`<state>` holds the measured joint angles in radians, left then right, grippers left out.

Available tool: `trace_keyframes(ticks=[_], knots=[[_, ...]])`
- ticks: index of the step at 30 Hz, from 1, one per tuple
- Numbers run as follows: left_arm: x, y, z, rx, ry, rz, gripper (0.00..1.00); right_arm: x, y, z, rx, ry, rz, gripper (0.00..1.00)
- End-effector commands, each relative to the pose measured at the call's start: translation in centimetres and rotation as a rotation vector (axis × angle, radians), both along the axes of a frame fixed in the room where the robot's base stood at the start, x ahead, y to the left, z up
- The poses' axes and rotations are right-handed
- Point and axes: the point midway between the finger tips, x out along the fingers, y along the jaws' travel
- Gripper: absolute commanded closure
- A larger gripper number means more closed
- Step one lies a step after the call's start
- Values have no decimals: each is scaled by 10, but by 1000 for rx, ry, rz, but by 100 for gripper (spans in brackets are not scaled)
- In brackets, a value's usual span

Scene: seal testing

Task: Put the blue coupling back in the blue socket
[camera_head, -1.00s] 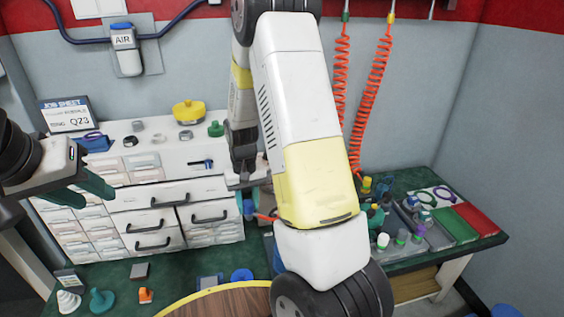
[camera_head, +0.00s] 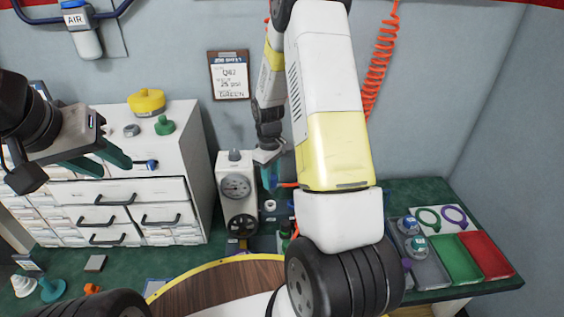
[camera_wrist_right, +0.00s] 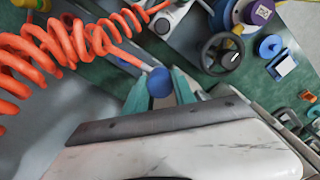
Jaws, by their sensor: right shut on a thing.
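The blue coupling (camera_wrist_right: 160,82) is at the end of an orange coiled hose (camera_wrist_right: 85,38) in the right wrist view. My right gripper (camera_wrist_right: 158,88) is shut on it, a teal finger on each side. In the head view my right gripper (camera_head: 270,178) is above the bench, just right of the gauge unit, and my arm hides much of the area behind it. I cannot make out which part is the blue socket.
A gauge unit (camera_head: 237,188) with a black handwheel (camera_wrist_right: 222,53) stands beside the cabinet (camera_head: 190,190). A blue round part (camera_wrist_right: 270,46) lies near the handwheel. A round wooden top (camera_head: 200,290) is in front. Grey, green and red trays (camera_head: 486,256) are at right.

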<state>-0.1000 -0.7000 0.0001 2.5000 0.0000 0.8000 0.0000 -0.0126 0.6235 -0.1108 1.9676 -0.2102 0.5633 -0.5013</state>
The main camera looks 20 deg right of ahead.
Motion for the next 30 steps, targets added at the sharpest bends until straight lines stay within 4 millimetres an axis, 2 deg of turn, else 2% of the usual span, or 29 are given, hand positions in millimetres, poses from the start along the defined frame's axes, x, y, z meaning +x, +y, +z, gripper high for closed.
trace_keyframes(ticks=[1, 9, 15, 21, 30], knots=[[0, 0, 0, 0, 0, 0, 64, 5, -10, -8, 3, 5, 100, 100], [0, 0, 0, 0, 0, 0, 64, 30, -58, -40, 17, 8, 674, 100], [0, 0, 0, 0, 0, 0, 64, 40, -82, -55, 22, -1, 956, 100], [0, 0, 0, 0, 0, 0, 64, 44, -91, -61, 21, -6, 1060, 100], [0, 0, 0, 0, 0, 0, 64, 44, -90, -78, 22, -5, 1066, 100]])
